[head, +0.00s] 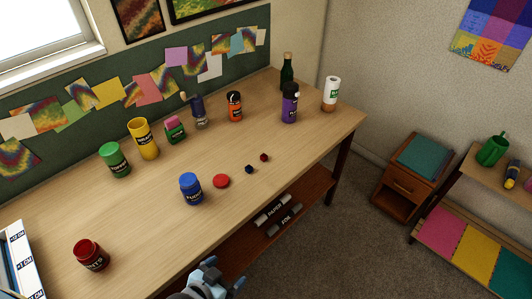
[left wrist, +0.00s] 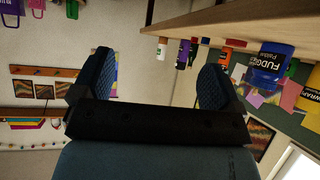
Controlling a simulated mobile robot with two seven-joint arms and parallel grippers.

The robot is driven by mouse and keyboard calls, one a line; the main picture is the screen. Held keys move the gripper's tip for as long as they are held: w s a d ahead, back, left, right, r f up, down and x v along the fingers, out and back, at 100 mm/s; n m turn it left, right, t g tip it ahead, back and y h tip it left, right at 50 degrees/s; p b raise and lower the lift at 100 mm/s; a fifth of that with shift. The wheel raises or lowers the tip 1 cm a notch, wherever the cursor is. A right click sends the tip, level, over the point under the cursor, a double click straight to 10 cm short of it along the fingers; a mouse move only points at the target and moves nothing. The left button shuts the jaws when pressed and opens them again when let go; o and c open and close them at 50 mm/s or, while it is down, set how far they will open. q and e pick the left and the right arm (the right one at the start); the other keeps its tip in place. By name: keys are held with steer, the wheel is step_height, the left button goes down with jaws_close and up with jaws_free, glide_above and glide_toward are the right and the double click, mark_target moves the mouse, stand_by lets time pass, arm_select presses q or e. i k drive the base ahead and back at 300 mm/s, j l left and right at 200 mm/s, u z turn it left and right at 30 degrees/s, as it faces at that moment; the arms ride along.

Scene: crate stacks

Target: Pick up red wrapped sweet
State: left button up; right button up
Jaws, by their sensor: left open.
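A small dark red piece (head: 264,157), which looks like the red wrapped sweet, lies on the wooden table (head: 140,230) toward its front edge. A small dark blue piece (head: 249,169) lies just left of it. My left gripper (head: 225,272) is at the bottom of the head view, off the table's front edge and well short of the sweet. In the left wrist view its two fingers (left wrist: 156,78) stand wide apart with nothing between them. I cannot make out the sweet in the left wrist view. My right gripper is not in view.
A red disc (head: 221,181) and a blue jar (head: 191,188) stand left of the small pieces. A dark red jar (head: 91,255) is at the lower left. A shelf (head: 240,243) runs beneath the table.

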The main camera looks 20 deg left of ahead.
mark_target(264, 157)
steer(key=i+l+u, duration=0.45)
steer(key=i+u, duration=0.15)
steer(key=u, duration=1.35)
